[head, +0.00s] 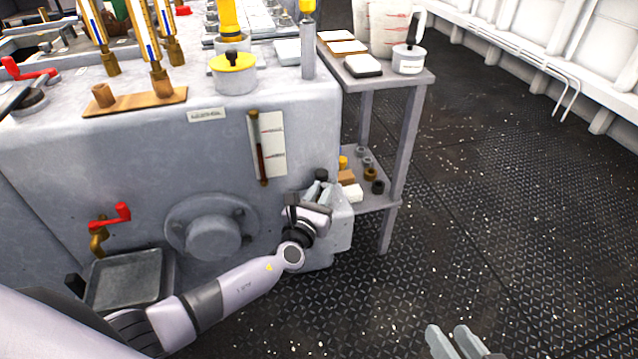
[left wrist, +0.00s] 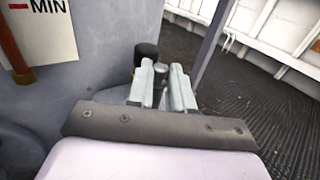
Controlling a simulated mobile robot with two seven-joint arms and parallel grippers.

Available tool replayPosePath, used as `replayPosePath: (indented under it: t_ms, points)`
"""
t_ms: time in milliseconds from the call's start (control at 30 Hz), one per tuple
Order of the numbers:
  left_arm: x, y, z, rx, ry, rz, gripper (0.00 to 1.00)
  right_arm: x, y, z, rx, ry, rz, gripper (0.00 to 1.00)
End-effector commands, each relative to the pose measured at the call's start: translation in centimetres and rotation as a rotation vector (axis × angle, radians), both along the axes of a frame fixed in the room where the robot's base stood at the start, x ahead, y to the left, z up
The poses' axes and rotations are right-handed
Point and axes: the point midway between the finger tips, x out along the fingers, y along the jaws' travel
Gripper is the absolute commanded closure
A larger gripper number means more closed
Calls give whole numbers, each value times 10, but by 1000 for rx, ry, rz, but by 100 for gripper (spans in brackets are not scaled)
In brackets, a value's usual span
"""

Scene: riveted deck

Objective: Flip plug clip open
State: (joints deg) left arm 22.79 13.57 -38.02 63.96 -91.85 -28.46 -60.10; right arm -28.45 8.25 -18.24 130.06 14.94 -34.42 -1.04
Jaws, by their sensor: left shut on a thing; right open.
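My left gripper (head: 319,189) is at the lower right corner of the grey machine (head: 100,165). Its fingers are closed around a small grey part (left wrist: 160,70), which looks like the plug clip. It is mostly hidden between the fingers, so I cannot tell its angle. A black knob-like cap (head: 321,174) stands just beyond the fingertips. It also shows in the left wrist view (left wrist: 147,54), behind the left finger. My right gripper (head: 461,343) is open and empty over the deck at the bottom edge, away from the machine.
A grey side table (head: 388,82) stands right of the machine, with a measuring jug (head: 385,28) on top and small fittings on its lower shelf. The deck at right is clear.

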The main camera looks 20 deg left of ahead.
Motion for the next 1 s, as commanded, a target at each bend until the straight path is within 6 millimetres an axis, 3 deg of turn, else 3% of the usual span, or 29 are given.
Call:
replayPosePath:
  t_ms: [400,967,1000]
  points:
    - [-1,-7,-1,0,0,209,100,-2,-5,0,-33,-3,-10,57]
    - [0,-7,-1,0,-1,241,100,-2,-5,0,-32,-3,-10,57]
    - [0,-7,-1,0,-1,241,66,-2,-5,0,-32,-3,-10,57]
